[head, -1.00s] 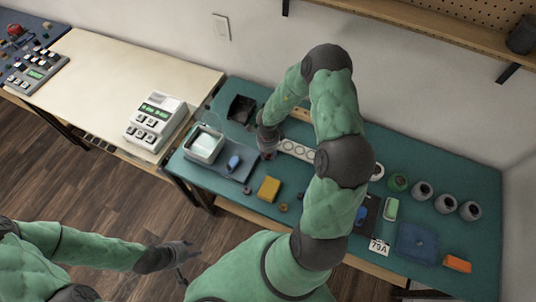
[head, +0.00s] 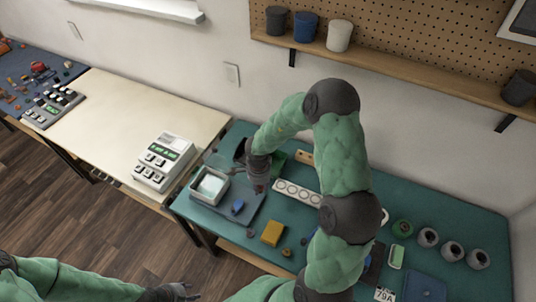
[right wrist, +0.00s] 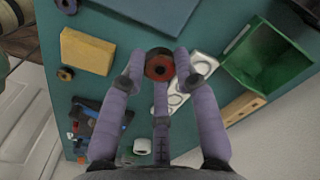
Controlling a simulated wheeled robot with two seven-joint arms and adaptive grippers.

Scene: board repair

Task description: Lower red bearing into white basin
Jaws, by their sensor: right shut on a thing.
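The red bearing (right wrist: 159,66), a dark ring with a red face, is between the fingertips of my right gripper (right wrist: 158,62) in the right wrist view. In the head view my right gripper (head: 259,187) is shut on it and points down, to the right of the white basin (head: 221,196). The bearing is hard to make out there. The basin is an open box on a grey-blue mat (head: 245,223) and is not visible in the right wrist view. My left gripper (head: 178,291) is at the bottom edge of the head view, away from the table; its jaws are unclear.
A blue piece (head: 238,207) lies on the mat before the basin. A green bin (right wrist: 265,60) stands behind my right gripper, beside a white strip with round holes (head: 297,195). A yellow block (head: 272,233) lies nearer the front. A white device (head: 164,161) stands on the pale table.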

